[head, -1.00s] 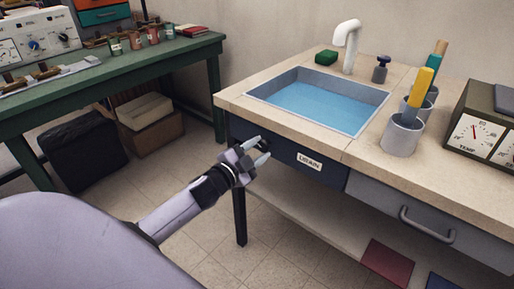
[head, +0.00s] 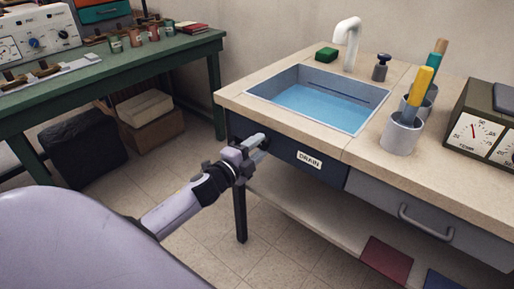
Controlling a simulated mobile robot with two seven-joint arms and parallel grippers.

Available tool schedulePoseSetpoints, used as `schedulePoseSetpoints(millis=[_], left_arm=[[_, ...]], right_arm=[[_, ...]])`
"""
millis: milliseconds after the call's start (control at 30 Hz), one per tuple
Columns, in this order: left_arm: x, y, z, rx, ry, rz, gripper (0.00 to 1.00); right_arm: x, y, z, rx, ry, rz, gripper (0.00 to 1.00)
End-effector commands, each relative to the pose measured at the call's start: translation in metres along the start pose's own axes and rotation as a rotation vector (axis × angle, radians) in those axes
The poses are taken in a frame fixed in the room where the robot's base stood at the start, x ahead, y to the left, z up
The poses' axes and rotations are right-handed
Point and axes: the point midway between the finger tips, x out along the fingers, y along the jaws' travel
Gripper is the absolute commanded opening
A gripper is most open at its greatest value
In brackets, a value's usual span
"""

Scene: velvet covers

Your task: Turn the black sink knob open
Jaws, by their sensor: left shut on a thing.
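The sink (head: 318,84) is a grey basin with blue water, set in the pale counter. On the dark blue front panel below it is the black knob (head: 265,146), to the left of a white label (head: 309,160) reading DRAIN. My left gripper (head: 257,143) is at the panel, shut on the knob. Its fingers cover most of the knob, so its exact angle is hard to tell. My right gripper is not in view.
Grey cups (head: 402,134) with coloured handles and a gauge box (head: 488,125) stand on the counter at right. A white faucet (head: 347,42) is behind the sink. A green bench (head: 110,72) is at left. Open floor lies between bench and counter.

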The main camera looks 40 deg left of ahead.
Motion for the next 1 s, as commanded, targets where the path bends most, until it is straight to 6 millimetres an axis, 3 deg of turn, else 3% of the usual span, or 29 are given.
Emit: schedulePoseSetpoints(millis=[300,333,400,767,1000], left_arm=[[0.0,0.0,-0.001,0.006,0.003,0.0,0.11],[0.0,0.0,-0.001,0.006,0.003,0.0,0.48],[0.0,0.0,-0.001,0.005,0.003,0.0,0.67],[-0.003,0.001,0.0,0.002,0.0,0.001,0.67],[-0.029,0.001,0.0,0.002,0.001,0.002,0.67]], right_arm=[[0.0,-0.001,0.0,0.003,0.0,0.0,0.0],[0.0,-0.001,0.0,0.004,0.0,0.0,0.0],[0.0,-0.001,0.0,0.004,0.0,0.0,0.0],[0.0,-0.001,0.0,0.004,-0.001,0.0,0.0],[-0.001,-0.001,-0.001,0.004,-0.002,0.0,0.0]])
